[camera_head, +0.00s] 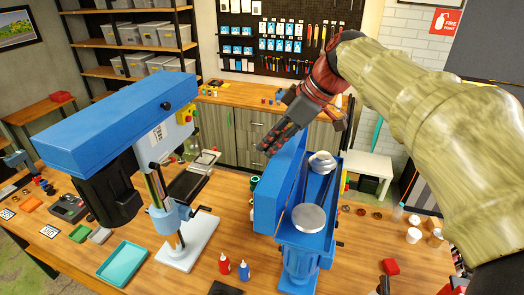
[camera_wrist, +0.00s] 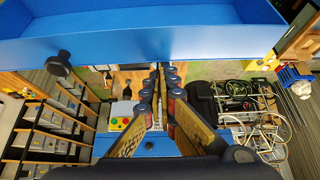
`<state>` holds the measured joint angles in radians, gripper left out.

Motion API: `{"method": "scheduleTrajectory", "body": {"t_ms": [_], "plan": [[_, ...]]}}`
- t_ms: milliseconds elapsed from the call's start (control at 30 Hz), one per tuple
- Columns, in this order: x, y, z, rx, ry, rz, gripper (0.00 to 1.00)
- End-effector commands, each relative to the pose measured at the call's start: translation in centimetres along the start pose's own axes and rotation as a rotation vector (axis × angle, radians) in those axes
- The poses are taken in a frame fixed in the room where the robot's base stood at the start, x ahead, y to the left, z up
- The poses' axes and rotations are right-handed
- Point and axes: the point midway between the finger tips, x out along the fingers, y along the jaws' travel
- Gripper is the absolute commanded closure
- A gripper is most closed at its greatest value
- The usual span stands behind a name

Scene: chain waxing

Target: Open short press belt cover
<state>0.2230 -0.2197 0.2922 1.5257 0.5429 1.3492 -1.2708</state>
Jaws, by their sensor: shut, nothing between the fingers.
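The short press (camera_head: 300,252) stands at the middle right of the bench. Its blue belt cover (camera_head: 283,182) stands up along the left side of the belt housing, so the housing is open from above. Two silver pulleys (camera_head: 308,217) show inside it. In the wrist view, a hollow blue cover (camera_wrist: 180,47) with a black knob (camera_wrist: 58,63) spans the top, ahead of the fingers. My gripper (camera_head: 268,147) is shut and empty, at the upper left side of the raised cover. Its fingertips also show in the wrist view (camera_wrist: 166,72). I cannot tell whether they touch the cover.
The tall press (camera_head: 120,125), with its blue cover closed, stands to the left. A teal tray (camera_head: 122,263), red and blue bottles (camera_head: 225,264) and several small parts lie on the wooden bench. Shelves and a tool pegboard (camera_head: 285,42) stand behind.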

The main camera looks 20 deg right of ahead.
Motion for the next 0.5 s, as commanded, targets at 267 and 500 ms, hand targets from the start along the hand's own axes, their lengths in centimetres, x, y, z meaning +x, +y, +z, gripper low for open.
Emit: {"method": "scheduleTrajectory", "body": {"t_ms": [267,500], "plan": [[-0.52,-0.01,0.66,0.001,-0.003,-0.002,1.00],[-0.36,-0.01,0.41,0.001,-0.004,-0.003,1.00]]}}
